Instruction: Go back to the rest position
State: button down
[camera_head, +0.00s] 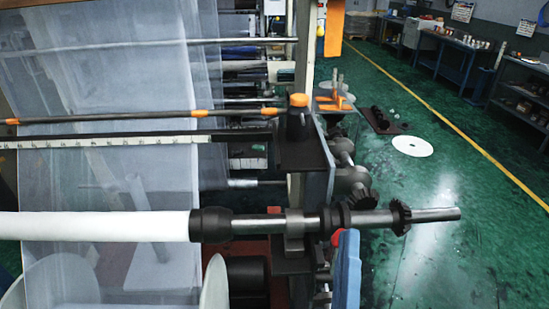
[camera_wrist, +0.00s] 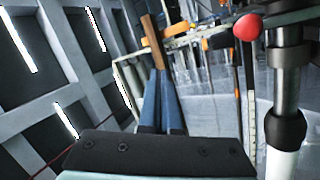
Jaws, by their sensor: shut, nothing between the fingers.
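My gripper (camera_wrist: 163,76) shows in the wrist view as two blue tapered fingers. They rise from a dark plate with screws at the bottom of the picture. The fingers are together and hold nothing that I can see. A brown bar shows just above their tips; I cannot tell how far behind them it lies.
A white roll (camera_head: 95,226) on a steel shaft (camera_head: 436,215) with black collars crosses the head view. The shaft also stands close at the right of the wrist view (camera_wrist: 284,92), near a red knob (camera_wrist: 248,27).

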jog(key=w+a+r+m+t, duration=0.1)
jog(key=a+r+m, duration=0.15)
jog(key=r, duration=0.75)
jog(key=w+a+r+m+t, duration=0.2)
jog(key=r+m, duration=0.2)
jog(key=r, duration=0.6)
jog(key=s+a+r+m+t+y, duration=0.1)
jog(key=s+a+r+y, duration=0.1)
jog(key=r, duration=0.4)
jog(key=s+a+r+m+y, duration=0.2)
jog(key=s+a+r, duration=0.1)
jog(key=r, duration=0.3)
jog(key=shift+r+t, duration=0.4)
jog(key=shift+m, duration=0.25)
